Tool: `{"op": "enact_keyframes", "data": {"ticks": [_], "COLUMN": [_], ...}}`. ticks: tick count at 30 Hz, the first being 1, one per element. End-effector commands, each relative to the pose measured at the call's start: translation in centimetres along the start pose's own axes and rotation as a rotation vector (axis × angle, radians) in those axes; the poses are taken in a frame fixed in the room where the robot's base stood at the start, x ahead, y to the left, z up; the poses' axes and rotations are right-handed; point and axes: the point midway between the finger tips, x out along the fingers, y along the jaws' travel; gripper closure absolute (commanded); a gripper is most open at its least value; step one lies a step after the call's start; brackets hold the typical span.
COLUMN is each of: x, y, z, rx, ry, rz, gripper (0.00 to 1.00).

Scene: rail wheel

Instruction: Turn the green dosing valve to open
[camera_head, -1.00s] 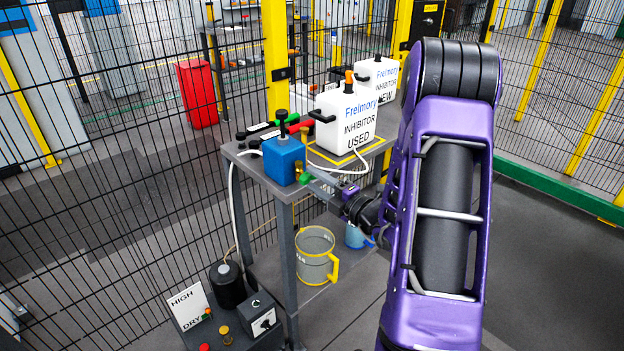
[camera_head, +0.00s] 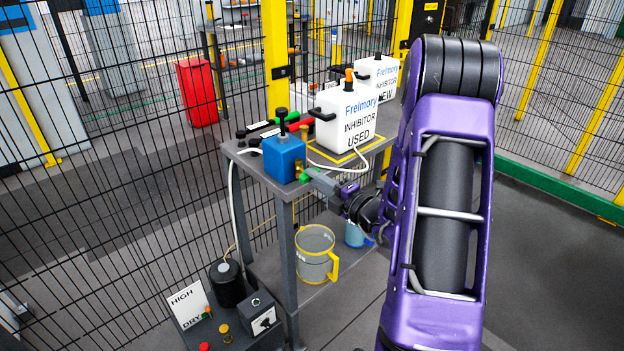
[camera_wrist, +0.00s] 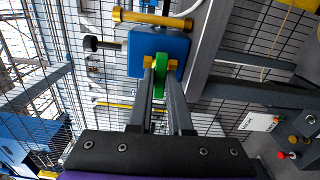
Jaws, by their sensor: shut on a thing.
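The green dosing valve handle (camera_wrist: 160,72) sits on a brass fitting at the front of the blue pump block (camera_wrist: 160,45). My gripper (camera_wrist: 160,75) is shut on the green handle, one finger on each side of it. In the head view the blue block (camera_head: 284,158) stands on the table's near corner, with a black knob on top. There the green handle (camera_head: 304,177) shows only as a small piece at the tip of my gripper (camera_head: 309,173). The fingers hide part of it.
White inhibitor jugs marked USED (camera_head: 345,122) and NEW (camera_head: 376,78) stand on the grey table (camera_head: 262,178). A yellow-rimmed beaker (camera_head: 315,255) and a blue cup (camera_head: 355,235) are on the lower shelf. A control box (camera_head: 262,318) stands low in front. Wire fencing surrounds the area.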

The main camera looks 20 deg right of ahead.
Motion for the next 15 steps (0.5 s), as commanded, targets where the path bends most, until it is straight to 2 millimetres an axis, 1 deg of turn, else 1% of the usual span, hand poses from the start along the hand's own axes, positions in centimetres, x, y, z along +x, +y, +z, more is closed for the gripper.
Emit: {"op": "enact_keyframes", "data": {"ticks": [2, 9, 15], "x": [-0.01, 0.0, -0.01], "y": [-0.3, -0.25, -0.06], "z": [0.0, 0.01, 0.03], "rx": [-0.069, -0.271, -0.346], "ry": [0.0, -0.001, -0.001], "rz": [0.002, 0.002, 0.0], "gripper": [1.0, 1.0, 1.0]}}
